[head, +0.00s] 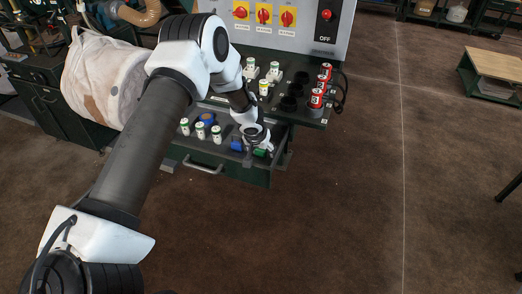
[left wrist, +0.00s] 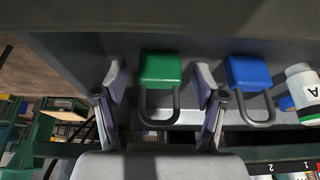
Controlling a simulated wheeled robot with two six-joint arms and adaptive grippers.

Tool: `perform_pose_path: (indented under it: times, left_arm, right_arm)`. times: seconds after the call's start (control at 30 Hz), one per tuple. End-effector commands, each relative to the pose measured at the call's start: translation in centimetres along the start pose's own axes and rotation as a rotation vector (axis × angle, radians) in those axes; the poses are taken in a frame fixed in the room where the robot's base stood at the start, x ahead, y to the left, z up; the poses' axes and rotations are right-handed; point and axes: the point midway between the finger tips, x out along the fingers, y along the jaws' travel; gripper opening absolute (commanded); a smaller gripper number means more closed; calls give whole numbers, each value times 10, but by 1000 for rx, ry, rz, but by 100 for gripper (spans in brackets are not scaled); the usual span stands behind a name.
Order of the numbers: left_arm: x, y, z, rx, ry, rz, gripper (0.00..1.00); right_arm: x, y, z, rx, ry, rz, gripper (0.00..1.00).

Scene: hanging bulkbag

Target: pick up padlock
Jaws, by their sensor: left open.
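A green padlock (head: 260,153) lies in the open drawer (head: 222,163) below the panel, near its right end. A blue padlock (head: 237,145) lies just left of it. In the left wrist view the green padlock (left wrist: 160,69) shows its body and grey shackle between my fingers, and the blue padlock (left wrist: 250,72) is to the right. My left gripper (head: 263,148) reaches down over the green padlock. In the left wrist view the left gripper (left wrist: 158,88) is open, with a finger on each side of the green padlock and gaps visible. My right gripper is out of view.
Several white bottles (head: 201,130) stand in the drawer to the left, one (left wrist: 303,92) beside the blue padlock. The control panel (head: 270,22) rises behind. A white bulk bag (head: 103,78) hangs left.

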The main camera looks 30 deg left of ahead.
Motion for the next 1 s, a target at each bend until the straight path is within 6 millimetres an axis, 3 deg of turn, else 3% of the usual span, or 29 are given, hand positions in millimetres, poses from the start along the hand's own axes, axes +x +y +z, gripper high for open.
perform_pose_path:
  times: [0.03,0.2,0.53,0.67,0.87,1.0]
  left_arm:
    - [0,0,0,0,0,0,64]
    - [0,0,0,0,0,0,5]
    - [-1,0,0,0,-1,0,4]
    - [-10,0,-4,0,1,0,4]
    - [-48,0,-20,-2,3,1,4]
    - [-90,0,-38,-3,5,2,4]
  right_arm:
    - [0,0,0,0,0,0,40]
    - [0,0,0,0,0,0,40]
    - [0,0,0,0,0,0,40]
    - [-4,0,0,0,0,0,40]
    - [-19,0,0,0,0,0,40]
    - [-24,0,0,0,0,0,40]
